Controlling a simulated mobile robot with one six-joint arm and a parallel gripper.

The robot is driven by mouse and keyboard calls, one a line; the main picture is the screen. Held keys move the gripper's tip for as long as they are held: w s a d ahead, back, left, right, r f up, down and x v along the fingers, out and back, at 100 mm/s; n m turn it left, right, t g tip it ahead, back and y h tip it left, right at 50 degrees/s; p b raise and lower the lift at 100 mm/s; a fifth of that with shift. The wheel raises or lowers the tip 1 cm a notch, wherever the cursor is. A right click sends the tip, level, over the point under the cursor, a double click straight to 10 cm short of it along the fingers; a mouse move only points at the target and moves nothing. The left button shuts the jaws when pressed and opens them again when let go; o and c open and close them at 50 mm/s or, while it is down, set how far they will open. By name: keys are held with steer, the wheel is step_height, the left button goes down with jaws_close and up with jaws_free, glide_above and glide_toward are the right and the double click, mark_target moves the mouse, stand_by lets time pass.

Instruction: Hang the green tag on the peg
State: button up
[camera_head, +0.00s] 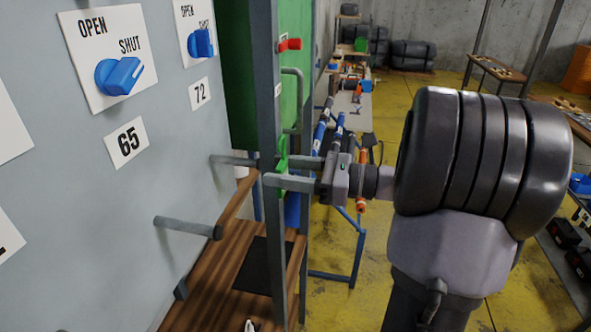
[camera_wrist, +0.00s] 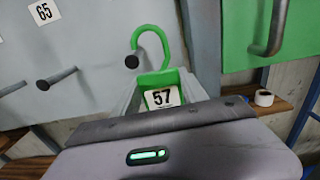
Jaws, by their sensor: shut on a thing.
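The green tag (camera_wrist: 163,98) has an open hook at its top and a white label reading 57. My gripper (camera_head: 275,172) is shut on its lower body, and the hook stands upright above the fingers. In the head view the tag (camera_head: 282,158) shows edge-on, partly hidden by a grey post. Grey pegs stick out from the pale wall panel. In the wrist view one peg's dark end (camera_wrist: 131,62) shows just below the hook's free tip. I cannot tell their depth gap. Another peg (camera_wrist: 56,78) is farther left, under label 65; it also shows in the head view (camera_head: 188,228).
The wall panel (camera_head: 180,120) carries blue OPEN/SHUT knobs (camera_head: 120,76) and number plates 65 (camera_head: 126,142) and 72 (camera_head: 200,93). A grey upright post (camera_head: 266,70) and green door with a handle (camera_wrist: 270,30) stand close by. A wooden shelf (camera_head: 215,285) lies below.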

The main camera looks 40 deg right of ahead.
steer(key=p+x, duration=0.1)
steer(key=x, duration=0.3)
steer(key=shift+w+a, duration=0.2)
steer(key=shift+a, duration=0.2)
steer(key=shift+s+a+f+b, duration=1.05)
steer(key=shift+a+f+b, duration=0.1)
steer(key=shift+a, duration=0.1)
steer(key=o, duration=1.4)
